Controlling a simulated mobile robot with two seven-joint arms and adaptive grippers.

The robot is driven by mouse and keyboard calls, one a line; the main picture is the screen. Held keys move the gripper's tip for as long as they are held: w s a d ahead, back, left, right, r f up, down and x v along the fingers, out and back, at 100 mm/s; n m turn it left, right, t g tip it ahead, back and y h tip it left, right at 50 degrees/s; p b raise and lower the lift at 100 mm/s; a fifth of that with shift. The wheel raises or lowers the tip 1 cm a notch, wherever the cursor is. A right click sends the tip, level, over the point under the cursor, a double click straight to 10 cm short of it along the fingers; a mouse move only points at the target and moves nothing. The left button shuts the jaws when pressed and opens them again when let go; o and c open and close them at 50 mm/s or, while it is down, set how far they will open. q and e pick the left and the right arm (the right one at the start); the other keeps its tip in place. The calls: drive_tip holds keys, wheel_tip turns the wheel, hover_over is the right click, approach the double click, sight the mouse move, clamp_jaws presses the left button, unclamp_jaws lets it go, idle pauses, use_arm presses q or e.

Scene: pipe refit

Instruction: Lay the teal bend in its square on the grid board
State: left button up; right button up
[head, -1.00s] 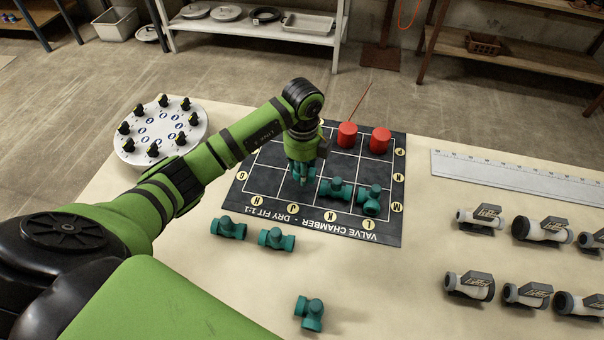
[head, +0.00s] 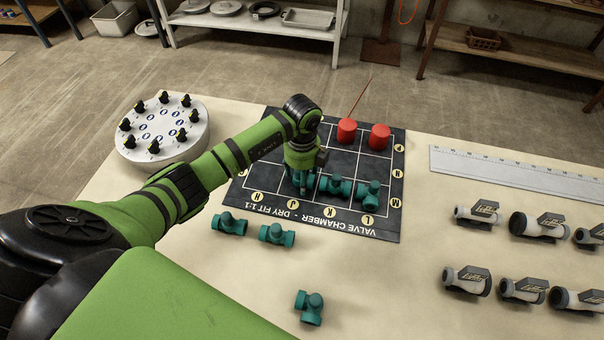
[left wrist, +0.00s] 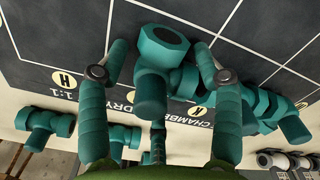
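The teal bend (left wrist: 163,48) is between the fingers of my left gripper (left wrist: 160,46) in the left wrist view. Narrow gaps show between the bend and both fingertips, so the gripper looks open around it. In the head view my left gripper (head: 302,188) points down, low over the near row of the dark grid board (head: 268,180), above the J label; it mostly hides the bend there. Two other teal fittings (head: 336,186) (head: 368,195) lie on the board to its right. My right gripper is not in view.
Two red fittings (head: 347,131) (head: 380,137) stand on the far side of the board. Loose teal fittings (head: 229,224) (head: 277,235) (head: 310,307) lie on the near table. A round white stand (head: 160,135) is at left, a ruler (head: 510,176) and several grey valves (head: 467,280) at right.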

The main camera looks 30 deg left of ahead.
use_arm(q)
drive_tip(key=shift+r, duration=0.1)
drive_tip(key=shift+r, duration=0.3)
wheel_tip(320, 180, up, 10)
drive_tip(key=shift+r+b, duration=0.25)
drive_tip(key=shift+b, duration=1)
drive_tip(key=shift+r, duration=0.55)
drive_tip(key=shift+s+f, duration=0.1)
